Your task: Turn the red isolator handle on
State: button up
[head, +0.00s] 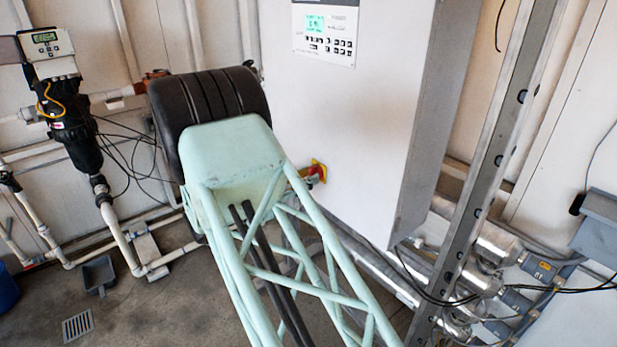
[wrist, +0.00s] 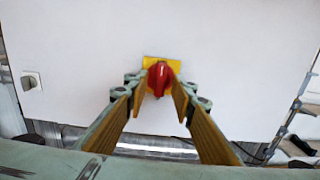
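The red isolator handle (wrist: 159,76) sits on a yellow plate (wrist: 176,64) on the front of a white cabinet. In the wrist view it is at the centre, its grip roughly upright. My gripper (wrist: 160,90) is open, with one finger on each side of the handle. I cannot tell whether the fingertips touch it.
The white cabinet (head: 370,130) carries a control panel (head: 326,30) above. A grey knob (wrist: 30,81) is on the cabinet's left. A metal upright (head: 490,170) and pipes stand at right. A black filter unit (head: 72,125) with pipework is at left.

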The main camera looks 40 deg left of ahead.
jog(key=v, duration=1)
jog(key=shift+s, duration=0.35)
jog(key=shift+a, duration=0.1)
